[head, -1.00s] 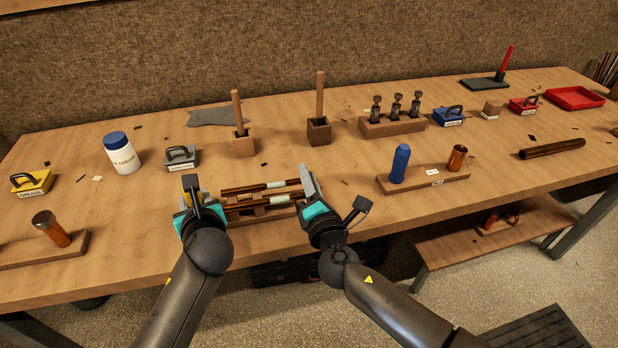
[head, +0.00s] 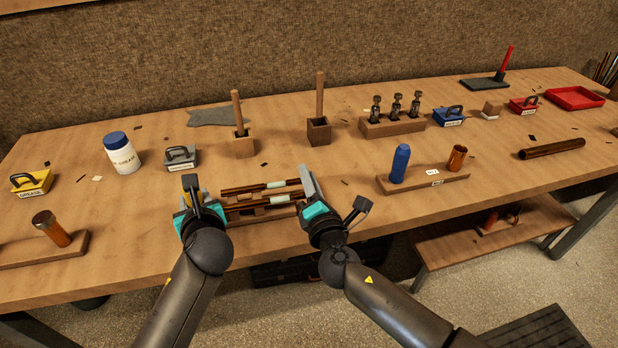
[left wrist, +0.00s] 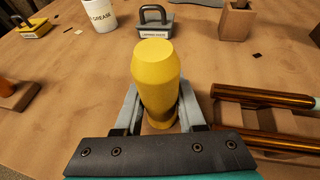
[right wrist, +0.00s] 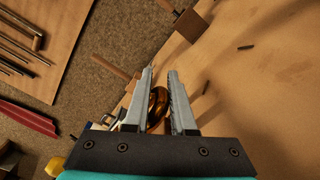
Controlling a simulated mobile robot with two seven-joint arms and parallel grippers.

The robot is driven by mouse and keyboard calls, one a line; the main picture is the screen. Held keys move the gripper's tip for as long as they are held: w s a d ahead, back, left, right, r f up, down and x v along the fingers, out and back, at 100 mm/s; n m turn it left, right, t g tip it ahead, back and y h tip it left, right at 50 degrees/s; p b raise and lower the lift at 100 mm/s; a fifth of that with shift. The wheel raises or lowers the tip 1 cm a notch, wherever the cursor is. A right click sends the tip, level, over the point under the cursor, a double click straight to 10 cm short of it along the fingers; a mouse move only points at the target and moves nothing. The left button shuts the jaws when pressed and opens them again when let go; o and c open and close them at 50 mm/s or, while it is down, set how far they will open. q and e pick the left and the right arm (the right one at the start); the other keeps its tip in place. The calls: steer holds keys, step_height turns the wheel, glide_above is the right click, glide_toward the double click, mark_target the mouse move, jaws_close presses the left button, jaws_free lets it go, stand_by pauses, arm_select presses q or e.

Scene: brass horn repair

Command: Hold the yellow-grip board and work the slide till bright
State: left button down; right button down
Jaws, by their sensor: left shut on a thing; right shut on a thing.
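The yellow grip (left wrist: 157,75) stands upright between the fingers of my left gripper (left wrist: 160,118), which is shut on it. In the head view my left gripper (head: 190,196) is at the left end of the wooden board (head: 265,213). The slide (head: 245,190) has brown-brass tubes with pale sections and lies along the board. My right gripper (head: 308,185) is at the slide's right end. The right wrist view shows its fingers (right wrist: 160,88) closed around a curved brass part (right wrist: 157,106) of the slide. The fingers hide part of that end.
Behind are a grey-handled block (head: 182,157), a white jar (head: 121,153) with a blue cap and two wooden holders (head: 243,145) with upright handles. A board with a blue cylinder (head: 400,164) stands to the right. Bench in front is clear.

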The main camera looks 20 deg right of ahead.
mark_target(291, 183)
steer(key=shift+s+f, duration=0.1)
steer(key=shift+f, duration=0.15)
steer(key=shift+a, duration=2)
steer(key=c, duration=0.8)
jaws_free()
steer(key=shift+r, duration=0.1)
steer(key=shift+c, duration=0.2)
steer(key=s, duration=1.2)
steer(key=shift+a, duration=0.1)
